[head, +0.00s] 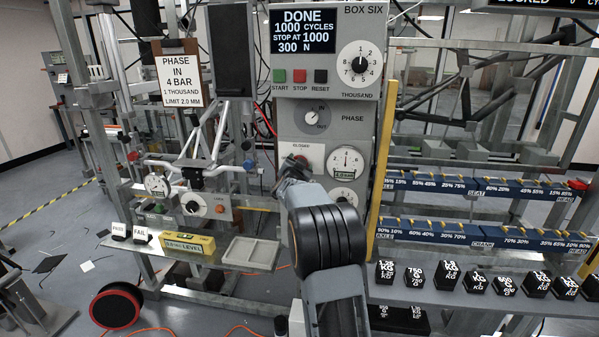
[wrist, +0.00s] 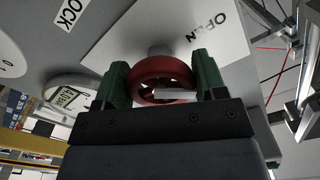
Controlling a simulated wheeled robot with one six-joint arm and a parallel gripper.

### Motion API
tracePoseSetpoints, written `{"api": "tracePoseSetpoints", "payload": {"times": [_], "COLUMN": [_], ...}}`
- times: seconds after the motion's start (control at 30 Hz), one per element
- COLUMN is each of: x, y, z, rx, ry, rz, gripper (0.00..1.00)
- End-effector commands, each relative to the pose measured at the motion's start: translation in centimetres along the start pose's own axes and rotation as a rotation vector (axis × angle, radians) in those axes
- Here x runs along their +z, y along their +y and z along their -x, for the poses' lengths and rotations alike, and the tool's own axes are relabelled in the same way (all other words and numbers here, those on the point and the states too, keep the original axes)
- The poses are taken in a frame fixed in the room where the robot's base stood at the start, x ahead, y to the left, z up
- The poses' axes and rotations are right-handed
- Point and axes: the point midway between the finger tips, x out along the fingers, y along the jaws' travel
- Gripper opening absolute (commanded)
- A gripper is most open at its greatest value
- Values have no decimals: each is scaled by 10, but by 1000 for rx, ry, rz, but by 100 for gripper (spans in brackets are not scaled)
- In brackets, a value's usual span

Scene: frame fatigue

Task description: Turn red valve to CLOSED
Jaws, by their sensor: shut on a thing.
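The red valve (wrist: 160,72) is a round handwheel on a pale panel plate, shown in the wrist view between my gripper's green jaws. My gripper (wrist: 161,78) is shut on the wheel, one jaw on each side of its rim. An OPEN label (wrist: 208,27) stands on the plate beyond the wheel, to the upper right and tilted. In the head view my gripper (head: 297,167) is at the panel under a small label, and my wrist and arm hide most of the valve.
The PHASE knob (head: 312,120) is above. A yellow upright (head: 382,170) edges the panel's right. A shelf of black weights (head: 450,275) lies lower right, a grey tray (head: 250,252) lower left.

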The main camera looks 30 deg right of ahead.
Motion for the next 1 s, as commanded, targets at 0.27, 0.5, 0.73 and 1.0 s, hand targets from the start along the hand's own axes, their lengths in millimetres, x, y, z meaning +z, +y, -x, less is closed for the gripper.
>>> {"api": "tracePoseSetpoints", "payload": {"times": [0.27, 0.5, 0.73, 1.0], "x": [2, 2, 1, 0], "y": [0, 0, -1, -2], "z": [0, 0, 0, 0], "rx": [-1, 0, 0, 0], "ry": [1, 1, 1, 0], "rz": [-263, -484, -664, -810], "gripper": [41, 41, 41, 41]}}
